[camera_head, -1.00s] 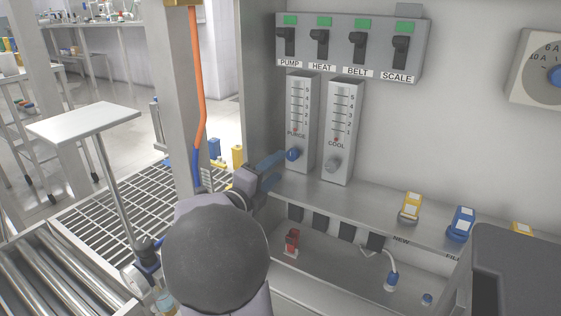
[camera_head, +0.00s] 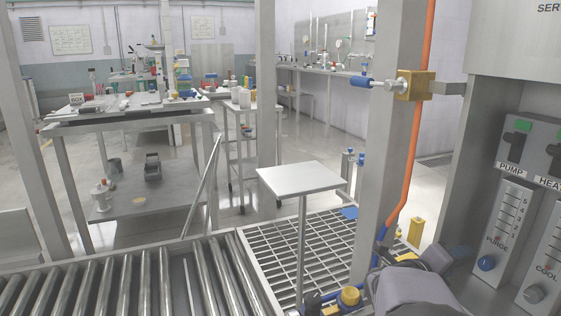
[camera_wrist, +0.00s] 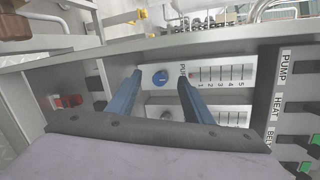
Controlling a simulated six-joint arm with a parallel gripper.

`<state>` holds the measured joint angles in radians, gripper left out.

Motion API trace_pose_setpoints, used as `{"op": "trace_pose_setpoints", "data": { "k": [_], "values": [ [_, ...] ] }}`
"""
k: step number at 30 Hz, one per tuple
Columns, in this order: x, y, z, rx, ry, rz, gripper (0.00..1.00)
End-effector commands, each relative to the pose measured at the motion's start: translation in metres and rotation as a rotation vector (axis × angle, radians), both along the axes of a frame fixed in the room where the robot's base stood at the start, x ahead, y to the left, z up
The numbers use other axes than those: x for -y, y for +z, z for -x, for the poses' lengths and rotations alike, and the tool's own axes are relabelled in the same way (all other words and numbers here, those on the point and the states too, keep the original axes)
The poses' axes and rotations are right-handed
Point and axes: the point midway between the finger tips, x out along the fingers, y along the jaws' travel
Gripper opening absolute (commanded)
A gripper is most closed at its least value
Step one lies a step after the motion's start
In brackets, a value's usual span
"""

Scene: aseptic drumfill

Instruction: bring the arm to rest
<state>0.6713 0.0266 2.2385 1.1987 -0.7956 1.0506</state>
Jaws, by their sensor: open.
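My gripper (camera_wrist: 159,78) is open, its two blue fingers spread with nothing held between them. In the wrist view the blue PURGE knob (camera_wrist: 160,78) shows beyond and between the fingertips; a gap seems to separate them, though its depth is hard to judge. In the head view my gripper (camera_head: 460,254) is at the lower right, just left of the PURGE knob (camera_head: 486,263), partly hidden by my arm. The COOL knob (camera_head: 533,294) stands right of it.
A PUMP switch (camera_head: 521,140) sits above the gauges. An upright post (camera_head: 390,130) with an orange pipe (camera_head: 419,130) stands left of my arm. A roller conveyor (camera_head: 130,285), floor grating (camera_head: 325,240) and small stand (camera_head: 302,177) lie further left.

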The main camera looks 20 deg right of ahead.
Motion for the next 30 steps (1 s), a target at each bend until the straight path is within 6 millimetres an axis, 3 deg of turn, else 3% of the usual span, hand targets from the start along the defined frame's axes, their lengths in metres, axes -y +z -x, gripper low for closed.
{"op": "trace_pose_setpoints", "data": {
  "k": [1, 9, 11, 14, 18, 22, 26, 30],
  "values": [
    [-0.006, 0.024, -0.003, 0.024, 0.024, -0.039, 0.46],
    [-0.04, 0.063, -0.029, 0.137, 0.164, -0.228, 0.46],
    [-0.06, 0.046, -0.052, 0.052, 0.286, -0.233, 0.46],
    [-0.097, 0.037, -0.087, -0.1, 0.495, -0.222, 0.46],
    [-0.165, 0.018, -0.125, -0.35, 0.827, -0.184, 0.46],
    [-0.246, -0.009, -0.141, -0.63, 1.185, -0.117, 0.46],
    [-0.325, -0.04, -0.126, -0.933, 1.554, -0.019, 0.46],
    [-0.39, -0.071, -0.081, -1.268, 1.933, 0.118, 0.46]
  ]
}}
